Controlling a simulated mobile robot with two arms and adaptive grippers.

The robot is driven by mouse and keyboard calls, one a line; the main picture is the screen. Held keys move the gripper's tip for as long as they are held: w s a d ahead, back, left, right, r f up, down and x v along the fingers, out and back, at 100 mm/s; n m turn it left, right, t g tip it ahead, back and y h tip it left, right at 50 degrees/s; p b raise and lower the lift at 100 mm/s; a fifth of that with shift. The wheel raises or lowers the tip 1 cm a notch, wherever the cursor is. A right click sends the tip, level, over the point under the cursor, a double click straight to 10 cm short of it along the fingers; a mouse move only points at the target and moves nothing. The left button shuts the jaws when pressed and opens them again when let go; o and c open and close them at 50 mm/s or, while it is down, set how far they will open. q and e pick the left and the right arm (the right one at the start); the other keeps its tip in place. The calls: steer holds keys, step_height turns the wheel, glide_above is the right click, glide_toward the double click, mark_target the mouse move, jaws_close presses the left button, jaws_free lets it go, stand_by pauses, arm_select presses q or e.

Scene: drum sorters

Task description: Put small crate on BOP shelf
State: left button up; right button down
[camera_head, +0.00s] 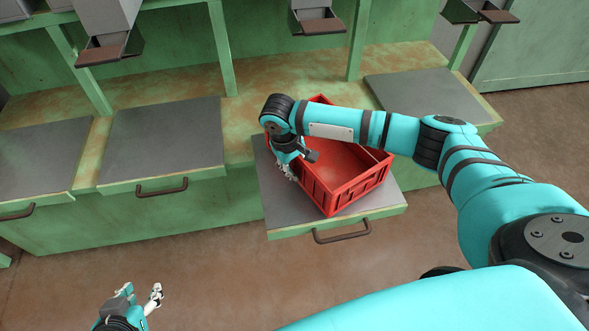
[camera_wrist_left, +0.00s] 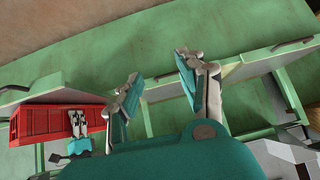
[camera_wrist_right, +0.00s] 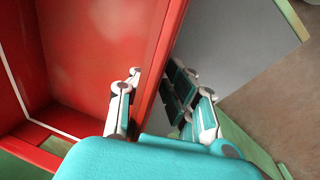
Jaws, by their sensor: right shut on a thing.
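The small crate is a red, empty open-top box (camera_head: 345,192) that sits turned at an angle on or just above a pulled-out grey-topped drawer shelf (camera_head: 395,208). It also shows at the left of the left wrist view (camera_wrist_left: 38,124). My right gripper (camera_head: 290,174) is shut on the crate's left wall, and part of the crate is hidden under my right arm. In the right wrist view the fingers (camera_wrist_right: 150,105) lie either side of the red wall. My left gripper (camera_head: 140,296) is open and empty, low at the left; its spread fingers show in the left wrist view (camera_wrist_left: 160,88). I see no BOP label.
Green benches carry more grey-topped shelves with dark handles, two at left (camera_head: 165,140) and one at right (camera_head: 425,100). Green posts (camera_head: 222,45) and grey chutes (camera_head: 105,45) stand behind. Brown floor (camera_head: 220,270) in front is clear.

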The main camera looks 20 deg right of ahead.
steer(key=c, duration=1.4)
jaws_free()
